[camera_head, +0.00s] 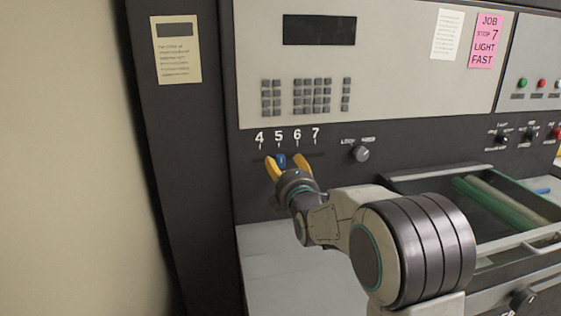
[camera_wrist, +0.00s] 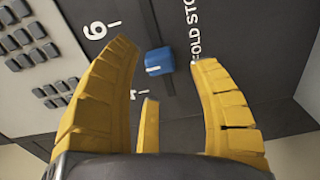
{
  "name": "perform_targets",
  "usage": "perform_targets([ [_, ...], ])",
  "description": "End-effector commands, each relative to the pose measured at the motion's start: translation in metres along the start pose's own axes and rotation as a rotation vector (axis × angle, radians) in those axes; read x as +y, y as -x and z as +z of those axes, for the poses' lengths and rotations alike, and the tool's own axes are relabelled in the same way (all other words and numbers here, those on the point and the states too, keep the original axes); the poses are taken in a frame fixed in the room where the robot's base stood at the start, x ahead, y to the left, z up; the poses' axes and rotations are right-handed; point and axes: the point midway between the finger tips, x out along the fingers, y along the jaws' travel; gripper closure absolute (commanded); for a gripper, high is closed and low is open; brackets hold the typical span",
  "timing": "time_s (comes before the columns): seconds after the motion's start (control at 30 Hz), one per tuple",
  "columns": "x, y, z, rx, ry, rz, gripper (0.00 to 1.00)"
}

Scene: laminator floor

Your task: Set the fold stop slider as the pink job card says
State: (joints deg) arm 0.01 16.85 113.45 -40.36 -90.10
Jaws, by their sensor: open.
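The pink job card (camera_head: 486,41) at the upper right reads "JOB STOP 7 LIGHT FAST". The fold stop slider (camera_head: 281,160) is a small blue knob on a dark panel, under the scale (camera_head: 287,136) marked 4, 5, 6, 7. It stands at about 5. In the wrist view the blue knob (camera_wrist: 159,62) shows between my fingertips, with a 6 and part of a "FOLD STOP" label nearby. My gripper (camera_head: 287,165) has yellow fingers, open, one on each side of the knob. I cannot tell whether either finger touches it.
A round dial (camera_head: 361,153) sits right of the scale. A keypad (camera_head: 305,96) and dark display (camera_head: 319,30) are above. A tray with green rollers (camera_head: 500,205) juts out at right. A cream notice (camera_head: 176,50) hangs at left.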

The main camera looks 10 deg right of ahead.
Motion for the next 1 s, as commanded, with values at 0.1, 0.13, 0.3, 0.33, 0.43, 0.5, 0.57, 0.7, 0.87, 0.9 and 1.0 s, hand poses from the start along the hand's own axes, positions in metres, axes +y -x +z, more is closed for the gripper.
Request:
perform_targets([
  [0.1,0.001,-0.015,0.0,0.0,-0.001,-0.001,0.44],
  [0.13,0.001,-0.018,0.0,0.0,-0.001,-0.001,0.44],
  [0.3,0.0,-0.032,0.0,0.0,-0.002,-0.002,0.44],
  [0.33,0.001,-0.034,0.0,0.0,-0.002,-0.001,0.44],
  [0.43,0.0,-0.037,0.0,0.0,-0.002,-0.001,0.44],
  [0.5,0.0,-0.039,0.0,0.0,-0.002,-0.001,0.44],
  [0.57,0.0,-0.039,0.0,0.0,-0.002,-0.001,0.44],
  [0.7,0.0,-0.039,0.0,0.0,-0.002,-0.001,0.44],
  [0.87,0.0,-0.039,0.0,0.0,-0.002,-0.001,0.48],
  [0.9,0.0,-0.039,0.0,0.0,-0.002,-0.001,0.52],
  [1.0,0.0,-0.039,0.0,0.0,-0.002,-0.001,0.61],
])
